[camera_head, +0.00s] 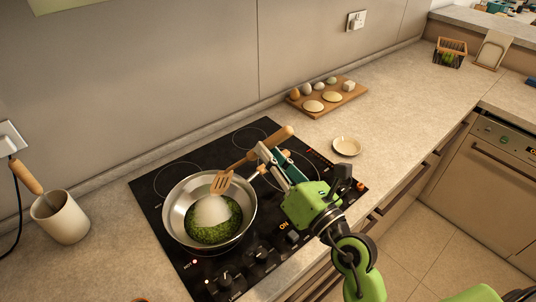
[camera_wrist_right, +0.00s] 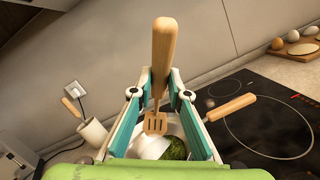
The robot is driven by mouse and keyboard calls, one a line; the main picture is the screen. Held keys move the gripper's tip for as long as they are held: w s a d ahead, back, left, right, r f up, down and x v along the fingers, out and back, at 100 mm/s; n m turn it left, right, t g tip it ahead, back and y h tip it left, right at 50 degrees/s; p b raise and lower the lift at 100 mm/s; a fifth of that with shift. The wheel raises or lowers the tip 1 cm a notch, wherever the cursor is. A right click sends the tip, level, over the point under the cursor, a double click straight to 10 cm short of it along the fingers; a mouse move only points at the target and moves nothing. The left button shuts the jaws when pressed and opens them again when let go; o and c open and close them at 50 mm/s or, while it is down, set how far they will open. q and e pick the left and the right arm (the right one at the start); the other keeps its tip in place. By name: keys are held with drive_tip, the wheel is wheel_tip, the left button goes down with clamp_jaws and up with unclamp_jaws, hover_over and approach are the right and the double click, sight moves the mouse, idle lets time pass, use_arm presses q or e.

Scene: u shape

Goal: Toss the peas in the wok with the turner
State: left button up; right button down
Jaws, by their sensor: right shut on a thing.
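The steel wok (camera_head: 183,228) sits on the black cooktop at its near left. Green peas (camera_head: 212,234) lie in its lower part, beside a smooth white shape (camera_head: 211,209) that I cannot identify for sure. My right gripper (camera_head: 268,158) is shut on the wooden turner (camera_head: 245,160), near its handle. The turner's slotted head (camera_head: 222,182) hangs over the wok's far right side; I cannot tell if it touches anything. In the right wrist view the turner's handle (camera_wrist_right: 163,55) rises between the fingers, with peas (camera_wrist_right: 175,148) below. My left gripper is not in view.
The wok's wooden handle (camera_wrist_right: 232,107) lies close to my right gripper. A utensil crock (camera_head: 62,218) stands at left. A small plate (camera_head: 347,146) and a wooden board (camera_head: 350,94) with eggs and dough-like rounds lie right of the cooktop (camera_head: 150,190). The counter's far right is mostly clear.

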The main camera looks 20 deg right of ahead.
drive_tip(key=s+a+f+b, duration=0.1)
drive_tip(key=a+f+b, duration=0.3)
drive_tip(key=f, duration=0.3)
drive_tip(key=shift+s, duration=0.4)
drive_tip(key=shift+r, duration=0.1)
idle(0.5)
